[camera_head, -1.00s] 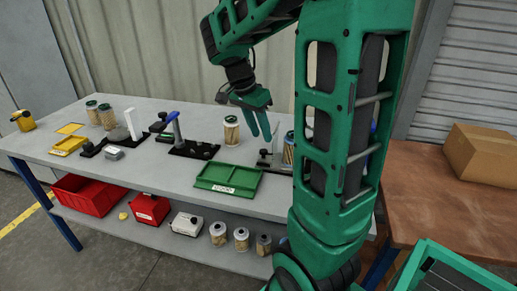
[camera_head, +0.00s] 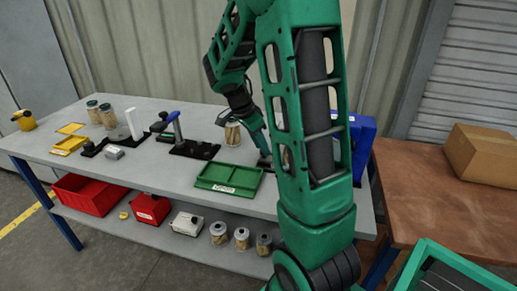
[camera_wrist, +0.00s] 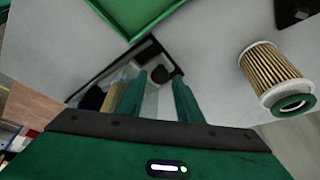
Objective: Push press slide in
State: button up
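A fixture with a black base (camera_wrist: 105,68) and a black knob (camera_wrist: 164,72) lies straight ahead of my gripper (camera_wrist: 158,88) in the wrist view. I take it to be the press; its slide is not clear to me. My gripper's two green fingers stand apart with a gap between them and nothing seen gripped. They reach down close over the fixture; I cannot tell whether they touch it. A pleated filter cartridge (camera_wrist: 116,96) shows partly behind the left finger. In the head view my arm hides most of this fixture and the fingertips.
A filter cartridge with a green end (camera_wrist: 275,75) stands beside the gripper, also in the head view (camera_head: 232,133). A green tray (camera_head: 228,178) lies in front. A blue bin (camera_head: 362,140) is at the right; a lever fixture (camera_head: 190,147) is left.

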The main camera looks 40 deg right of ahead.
jog(key=shift+s+d+f, duration=0.1)
jog(key=shift+d+f, duration=0.15)
jog(key=shift+f, duration=0.4)
grip_shut()
jog(key=s+d, duration=0.2)
jog(key=s, duration=0.2)
jog(key=s+d, duration=0.2)
jog(key=s, duration=0.1)
jog(key=s+d, duration=0.3)
jog(key=s, duration=0.1)
jog(key=shift+s, duration=0.35)
grip_release()
jog(key=shift+s, duration=0.1)
jog(key=shift+r, duration=0.15)
